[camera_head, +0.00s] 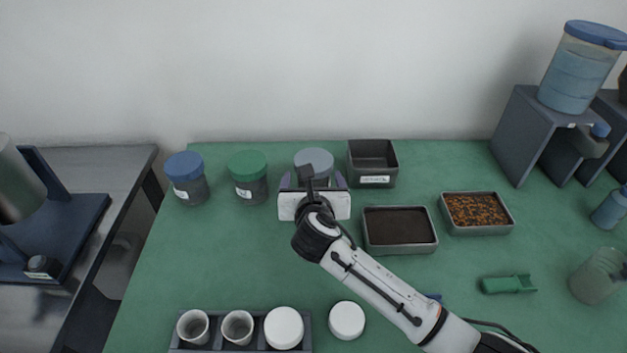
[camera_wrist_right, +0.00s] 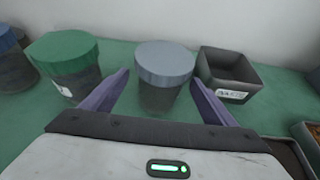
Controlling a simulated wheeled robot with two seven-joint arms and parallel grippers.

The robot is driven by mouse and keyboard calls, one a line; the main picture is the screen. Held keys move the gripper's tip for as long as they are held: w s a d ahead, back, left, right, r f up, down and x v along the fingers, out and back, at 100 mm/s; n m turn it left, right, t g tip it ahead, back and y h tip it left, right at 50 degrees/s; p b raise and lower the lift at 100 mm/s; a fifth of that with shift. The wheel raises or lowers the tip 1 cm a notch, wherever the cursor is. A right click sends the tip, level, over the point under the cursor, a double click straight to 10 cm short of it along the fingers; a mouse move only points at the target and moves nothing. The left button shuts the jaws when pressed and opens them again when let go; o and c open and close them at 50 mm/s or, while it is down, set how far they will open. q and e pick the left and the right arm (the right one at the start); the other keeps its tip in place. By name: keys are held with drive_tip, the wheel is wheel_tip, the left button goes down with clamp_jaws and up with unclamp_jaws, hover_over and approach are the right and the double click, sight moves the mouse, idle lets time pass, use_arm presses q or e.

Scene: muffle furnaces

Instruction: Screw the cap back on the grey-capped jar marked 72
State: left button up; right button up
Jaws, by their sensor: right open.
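The grey-capped jar (camera_head: 314,160) stands upright at the back of the green table, mostly hidden behind my right gripper in the head view. In the right wrist view the jar (camera_wrist_right: 163,78) stands between and beyond my gripper's fingers, with its grey cap on top of it. No number on it is readable. Whether the cap is tight cannot be told. My right gripper (camera_head: 314,186) is open and empty, its purple fingers to either side of the jar's body; it also shows in the wrist view (camera_wrist_right: 160,95). My left gripper is not in view.
A green-capped jar (camera_head: 248,178) and a blue-capped jar (camera_head: 187,179) stand to the left. An empty dark bin (camera_head: 397,177) stands close on the right. Two filled trays, a dark one (camera_head: 428,247) and an orange-brown one (camera_head: 443,226), lie nearby. The table's left middle is clear.

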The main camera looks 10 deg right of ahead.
drive_tip(key=x, duration=0.4)
drive_tip(key=shift+w+d+f, duration=0.1)
drive_tip(key=shift+w+f, duration=0.05)
drive_tip(key=c, duration=1.5)
drive_tip(key=shift+o, duration=0.2)
wheel_tip(320, 180, up, 10)
drive_tip(key=shift+r+p, duration=0.1)
drive_tip(key=shift+p, duration=0.4)
